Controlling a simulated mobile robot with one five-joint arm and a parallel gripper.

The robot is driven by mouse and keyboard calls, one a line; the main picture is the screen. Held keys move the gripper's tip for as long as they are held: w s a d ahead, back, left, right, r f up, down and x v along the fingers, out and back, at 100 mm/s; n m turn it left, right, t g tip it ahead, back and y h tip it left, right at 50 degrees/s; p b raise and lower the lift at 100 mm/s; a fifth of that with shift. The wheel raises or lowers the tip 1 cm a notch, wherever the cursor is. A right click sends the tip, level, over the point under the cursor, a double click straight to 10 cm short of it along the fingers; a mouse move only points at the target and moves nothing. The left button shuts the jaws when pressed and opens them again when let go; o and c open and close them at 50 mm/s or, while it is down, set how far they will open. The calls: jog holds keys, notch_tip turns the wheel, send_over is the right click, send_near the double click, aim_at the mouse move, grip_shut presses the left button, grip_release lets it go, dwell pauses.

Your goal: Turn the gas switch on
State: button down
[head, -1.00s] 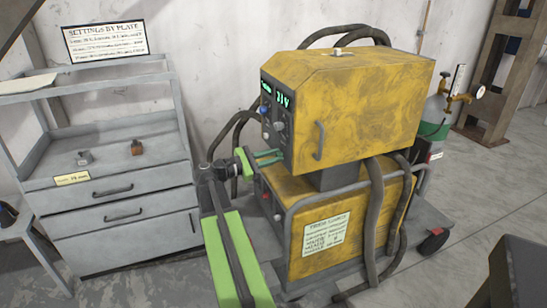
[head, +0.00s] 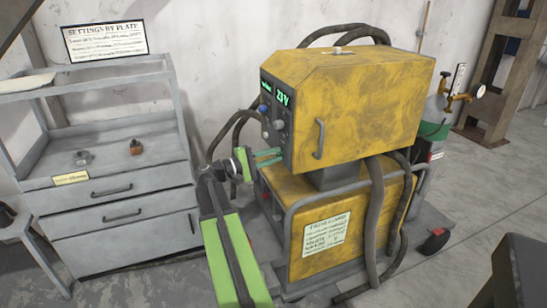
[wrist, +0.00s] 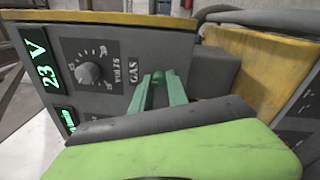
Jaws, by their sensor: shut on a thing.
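The yellow welding machine (head: 375,100) stands right of centre in the head view, its dark control panel facing left. In the wrist view the panel shows a round volts knob (wrist: 88,73), a green 23 V display (wrist: 38,58) and the printed GAS label (wrist: 134,75). My gripper (head: 281,153) reaches the lower part of this panel. In the wrist view its green fingers (wrist: 162,80) are close together just right of the GAS label, shut on the gas switch. The fingers hide nearly all of the switch, so its position cannot be told.
A grey drawer cabinet (head: 115,212) with small parts on top stands at the left. Dark hoses (head: 374,215) hang beside the machine, and a gas cylinder with a gauge (head: 437,115) stands behind it at the right. Open floor lies at the far right.

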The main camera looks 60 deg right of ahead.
jog(key=m, duration=0.9)
jog(key=shift+g, duration=0.4)
jog(key=shift+m+y, duration=0.3)
jog(key=shift+m, duration=0.1)
jog(key=c, duration=1.3)
grip_release()
jog(key=b+v, duration=0.1)
jog(key=v, duration=1.6)
jog(key=shift+a+f+b, duration=0.15)
jog(key=shift+f+b, duration=0.05)
jog(key=shift+b, duration=0.2)
jog(key=shift+w, duration=0.25)
